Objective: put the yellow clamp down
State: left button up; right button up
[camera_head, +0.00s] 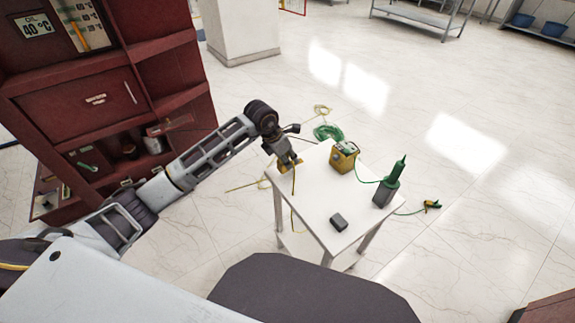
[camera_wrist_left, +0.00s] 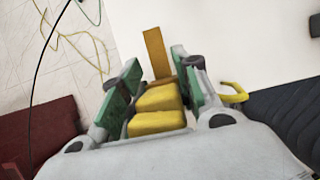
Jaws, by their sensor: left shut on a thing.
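The yellow clamp (camera_wrist_left: 157,98) is between the fingers of my left gripper (camera_wrist_left: 150,75) in the left wrist view. The left gripper is shut on it. In the head view this gripper (camera_head: 289,165) is at the left edge of the white table (camera_head: 318,191), and only a little yellow of the clamp (camera_head: 284,168) shows under it. Whether the clamp touches the tabletop cannot be told. A thin yellow cable hangs below the gripper at the table's edge. My right gripper does not show in either view.
On the table stand a yellow box (camera_head: 344,160), a grey block with a green bushing (camera_head: 386,190) and a small dark grey block (camera_head: 339,221). A red cabinet (camera_head: 105,85) stands left. The table's middle is clear.

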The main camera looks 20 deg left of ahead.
pick_arm(q)
jog(key=shift+f, duration=1.85)
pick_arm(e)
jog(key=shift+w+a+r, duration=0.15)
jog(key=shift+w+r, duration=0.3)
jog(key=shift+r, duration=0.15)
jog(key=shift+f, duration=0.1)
pick_arm(q)
jog(key=o, duration=0.6)
jog(key=shift+f, duration=0.1)
jog(key=o, duration=0.4)
